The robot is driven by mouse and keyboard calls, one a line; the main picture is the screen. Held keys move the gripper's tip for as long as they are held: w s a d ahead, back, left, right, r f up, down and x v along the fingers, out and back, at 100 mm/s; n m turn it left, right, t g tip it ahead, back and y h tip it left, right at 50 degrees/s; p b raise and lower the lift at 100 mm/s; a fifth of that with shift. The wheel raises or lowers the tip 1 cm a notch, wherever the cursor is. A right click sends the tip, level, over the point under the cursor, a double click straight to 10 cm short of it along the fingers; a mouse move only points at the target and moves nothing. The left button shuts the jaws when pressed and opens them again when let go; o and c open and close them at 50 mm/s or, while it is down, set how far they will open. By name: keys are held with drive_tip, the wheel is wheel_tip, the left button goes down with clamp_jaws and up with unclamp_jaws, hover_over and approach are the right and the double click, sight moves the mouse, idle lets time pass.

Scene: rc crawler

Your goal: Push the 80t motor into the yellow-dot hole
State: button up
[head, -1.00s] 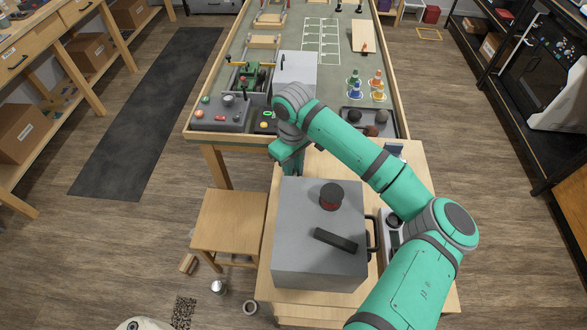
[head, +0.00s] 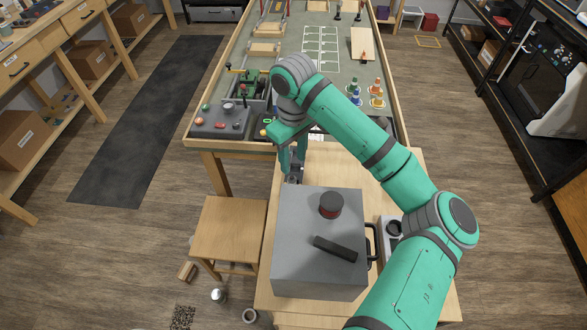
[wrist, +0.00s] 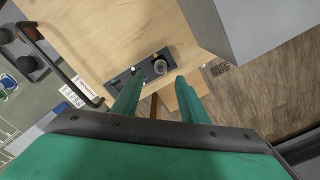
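A dark block (wrist: 128,80) lies on the light wooden bench in the wrist view, with a white dot (wrist: 133,69) and a yellow dot (wrist: 154,57) on it. A small grey cylinder (wrist: 160,67), which looks like the motor, is at the block beside the yellow dot. I cannot tell whether it sits in a hole. My gripper (wrist: 158,80) is open, its two green fingers apart and empty. The cylinder shows between and beyond the fingertips. In the head view my gripper (head: 291,168) hangs over the bench just behind the grey box; the block is mostly hidden there.
The large grey box (head: 305,265) with a black side handle stands close in front of my gripper; its wall also fills the wrist view's upper right (wrist: 270,25). The course table (head: 230,148) lies behind the bench (head: 410,175). A stool (head: 228,230) stands left.

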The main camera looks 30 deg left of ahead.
wheel_tip(320, 180, up, 3)
drive_tip(key=shift+r, duration=0.2)
idle(0.5)
